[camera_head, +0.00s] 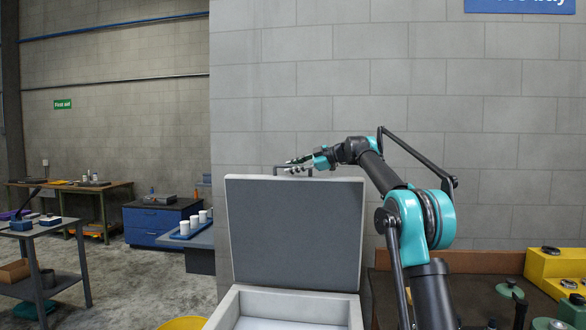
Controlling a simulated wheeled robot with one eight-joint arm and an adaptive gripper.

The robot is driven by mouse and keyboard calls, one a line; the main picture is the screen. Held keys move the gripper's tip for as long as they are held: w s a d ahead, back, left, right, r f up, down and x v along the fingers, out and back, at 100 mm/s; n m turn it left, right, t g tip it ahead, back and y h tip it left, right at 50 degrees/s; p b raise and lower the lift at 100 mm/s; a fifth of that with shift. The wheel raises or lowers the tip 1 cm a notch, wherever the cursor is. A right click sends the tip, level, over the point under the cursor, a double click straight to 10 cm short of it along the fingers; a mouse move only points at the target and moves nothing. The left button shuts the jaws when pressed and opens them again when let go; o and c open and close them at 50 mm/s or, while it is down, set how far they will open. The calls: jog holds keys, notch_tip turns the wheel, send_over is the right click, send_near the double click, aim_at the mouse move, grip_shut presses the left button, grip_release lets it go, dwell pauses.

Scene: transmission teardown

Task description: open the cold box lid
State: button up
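The cold box (231,307) is pale, with its front low in the picture; part of its white inside shows. Its lid (293,235) stands raised, nearly upright, at the back of the box, with a grey panel inside a pale rim facing me. A dark bracket-like handle (277,171) shows at the lid's top edge. My gripper (293,164) is at this handle, reaching in from the right. The fingers are small and overlap the handle in the picture; I cannot tell whether they are closed on it or touching it.
A bench with yellow blocks (560,272) and green-topped parts stands at the right. White cups on a blue tray (187,231) stand left of the lid. A grey cart (70,275) is at the far left. Open floor (130,285) lies between. A block wall is behind.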

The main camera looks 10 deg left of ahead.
grip_shut()
jog(key=shift+s, duration=0.1)
jog(key=s+f+n, duration=0.1)
jog(key=s, duration=0.8)
jog(key=shift+a+f+t, duration=0.15)
jog(key=shift+f+t, duration=0.15)
jog(key=shift+o, duration=2)
grip_release()
